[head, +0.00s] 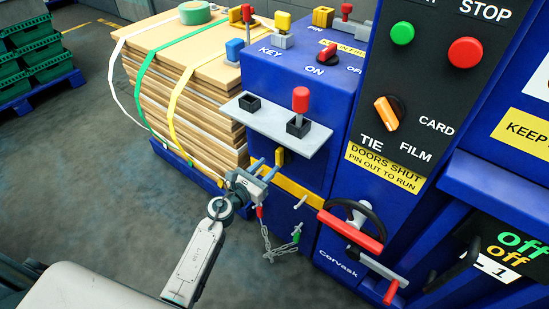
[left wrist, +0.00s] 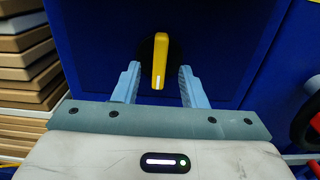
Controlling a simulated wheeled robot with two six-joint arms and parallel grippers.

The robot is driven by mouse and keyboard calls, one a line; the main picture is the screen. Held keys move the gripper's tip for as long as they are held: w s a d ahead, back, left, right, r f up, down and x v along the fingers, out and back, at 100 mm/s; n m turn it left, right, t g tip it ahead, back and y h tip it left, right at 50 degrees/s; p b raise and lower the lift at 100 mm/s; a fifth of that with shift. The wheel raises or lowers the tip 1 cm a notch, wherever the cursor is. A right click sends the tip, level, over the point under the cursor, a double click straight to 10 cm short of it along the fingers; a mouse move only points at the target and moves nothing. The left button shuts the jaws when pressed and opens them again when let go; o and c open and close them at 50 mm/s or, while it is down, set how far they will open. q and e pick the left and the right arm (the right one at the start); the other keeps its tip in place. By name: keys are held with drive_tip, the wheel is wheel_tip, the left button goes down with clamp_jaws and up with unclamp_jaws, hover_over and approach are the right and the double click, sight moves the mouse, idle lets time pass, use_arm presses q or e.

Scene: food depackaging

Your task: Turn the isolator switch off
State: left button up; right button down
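A yellow rotary knob (left wrist: 160,58) on a black round base sits on the blue cabinet's front face. It stands upright in the left wrist view, with a white mark at its lower end. In the head view the yellow knob (head: 279,157) shows just beyond my left gripper (head: 266,171). In the left wrist view, my left gripper (left wrist: 159,76) is open, with one blue finger on each side of the knob and gaps to both. A red switch (head: 328,53) with ON and OFF lettering is on the cabinet's top. My right gripper is not in view.
A red-topped lever (head: 300,100) stands on a grey shelf (head: 262,123) above my left gripper. A chain (head: 266,243) hangs below it. A red-gripped handle (head: 350,232) is to the right, and stacked boards (head: 185,95) stand to the left.

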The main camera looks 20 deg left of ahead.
sight(277, 158)
use_arm(q)
drive_tip(key=x, duration=0.5)
drive_tip(key=shift+w, duration=0.1)
clamp_jaws()
